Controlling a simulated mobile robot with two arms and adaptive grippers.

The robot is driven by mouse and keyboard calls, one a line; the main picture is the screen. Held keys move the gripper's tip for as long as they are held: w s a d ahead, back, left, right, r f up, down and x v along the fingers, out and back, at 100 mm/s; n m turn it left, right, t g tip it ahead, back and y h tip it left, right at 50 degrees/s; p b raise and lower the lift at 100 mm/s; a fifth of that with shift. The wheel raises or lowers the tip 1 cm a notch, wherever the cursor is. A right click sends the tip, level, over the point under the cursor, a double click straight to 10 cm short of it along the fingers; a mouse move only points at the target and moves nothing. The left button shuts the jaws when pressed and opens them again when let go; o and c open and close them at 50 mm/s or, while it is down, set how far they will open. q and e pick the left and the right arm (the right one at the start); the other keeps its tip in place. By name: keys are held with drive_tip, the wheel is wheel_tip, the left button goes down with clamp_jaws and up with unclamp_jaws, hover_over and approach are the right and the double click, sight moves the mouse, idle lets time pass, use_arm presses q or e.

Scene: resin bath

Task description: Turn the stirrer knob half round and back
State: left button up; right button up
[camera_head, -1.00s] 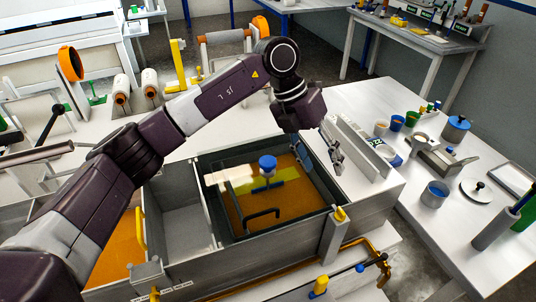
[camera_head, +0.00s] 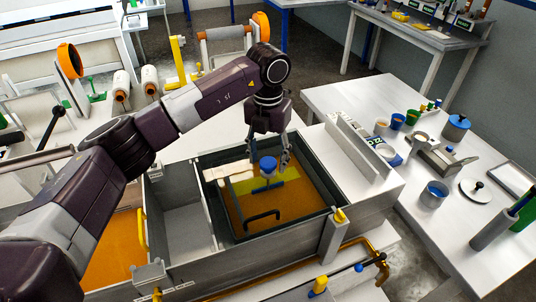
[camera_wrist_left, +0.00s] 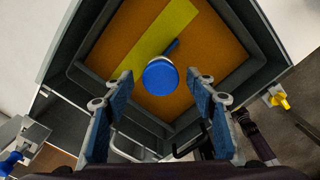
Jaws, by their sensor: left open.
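The stirrer knob (camera_head: 267,164) is a blue round knob standing over the orange resin bath (camera_head: 284,204) in a dark square tank. In the left wrist view the knob (camera_wrist_left: 160,77) shows from above, with a blue stirrer bar beside it. My left gripper (camera_head: 270,160) points down at the knob in the head view. Its two fingers in the left wrist view (camera_wrist_left: 160,84) are wide apart, one on each side of the knob, with gaps between. The knob sits near the fingertips; I cannot tell if they are level with it. My right gripper is not in view.
The tank rim (camera_head: 212,212) surrounds the bath, and a dark bent handle (camera_head: 262,215) stands near its front. A yellow strip lies across the resin. An empty grey compartment (camera_head: 185,215) is at the left. Cups and tools stand on the right table (camera_head: 405,185).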

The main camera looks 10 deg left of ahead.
use_arm(q)
drive_tip(key=shift+f, duration=0.1)
drive_tip(key=shift+c, duration=0.2)
drive_tip(key=c, duration=1.1)
